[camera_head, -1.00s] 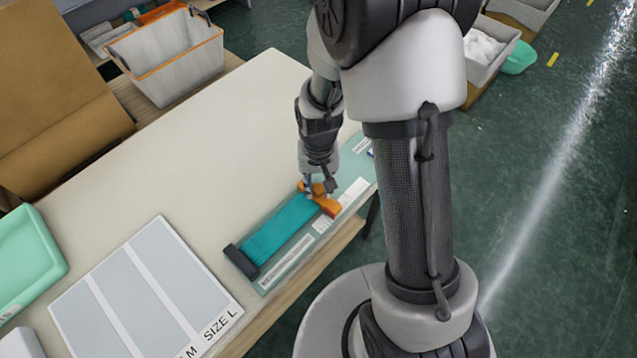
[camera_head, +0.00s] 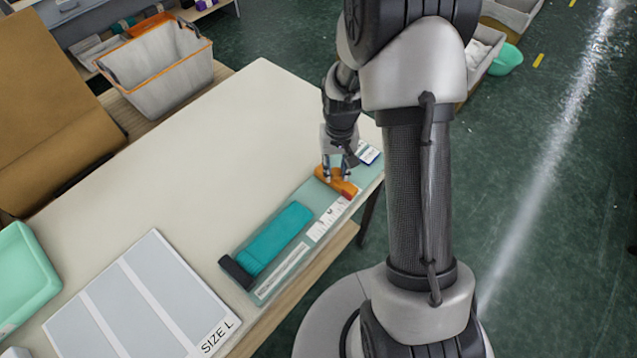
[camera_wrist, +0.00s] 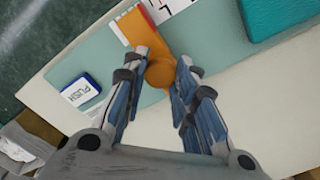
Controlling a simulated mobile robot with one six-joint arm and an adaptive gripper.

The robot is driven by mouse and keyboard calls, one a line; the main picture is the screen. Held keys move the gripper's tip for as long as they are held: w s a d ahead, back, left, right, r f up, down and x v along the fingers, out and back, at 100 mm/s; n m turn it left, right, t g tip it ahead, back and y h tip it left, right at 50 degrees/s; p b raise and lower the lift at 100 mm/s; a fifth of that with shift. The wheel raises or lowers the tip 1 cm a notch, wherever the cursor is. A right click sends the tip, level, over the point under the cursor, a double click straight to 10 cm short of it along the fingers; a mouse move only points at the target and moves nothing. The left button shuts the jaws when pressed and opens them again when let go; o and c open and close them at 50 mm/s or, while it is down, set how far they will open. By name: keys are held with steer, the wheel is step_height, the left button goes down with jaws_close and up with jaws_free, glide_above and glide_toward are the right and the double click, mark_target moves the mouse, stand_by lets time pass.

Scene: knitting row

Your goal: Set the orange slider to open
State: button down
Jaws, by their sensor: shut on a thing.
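The orange slider (camera_head: 338,182) sits across the pale teal board (camera_head: 312,203), towards its far right end. In the wrist view the slider (camera_wrist: 134,30) has a round knob (camera_wrist: 160,72) between my fingers. My gripper (camera_head: 337,174) is shut on this knob; it also shows in the wrist view (camera_wrist: 160,88). A teal block (camera_head: 277,238) lies on the board at the near left, apart from the slider, with bare board between them. A printed white scale strip (camera_head: 328,218) runs along the board's front side.
A blue and white PUSH button (camera_head: 369,153) is at the board's far end, beyond the slider. A dark end piece (camera_head: 237,271) closes the near end. A SIZE L panel (camera_head: 140,300) and a green tray (camera_head: 22,275) lie to the left. The table's middle (camera_head: 190,170) is clear.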

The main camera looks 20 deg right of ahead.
steer(key=w+d, duration=0.1)
steer(key=d, duration=0.1)
steer(key=w+d, duration=0.1)
steer(key=shift+w+d, duration=0.15)
steer(key=shift+d, duration=0.25)
steer(key=shift+r, duration=0.1)
steer(key=c, duration=1.2)
jaws_free()
steer(key=shift+d, duration=0.1)
steer(key=shift+c, duration=0.2)
step_height(320, 180, up, 12)
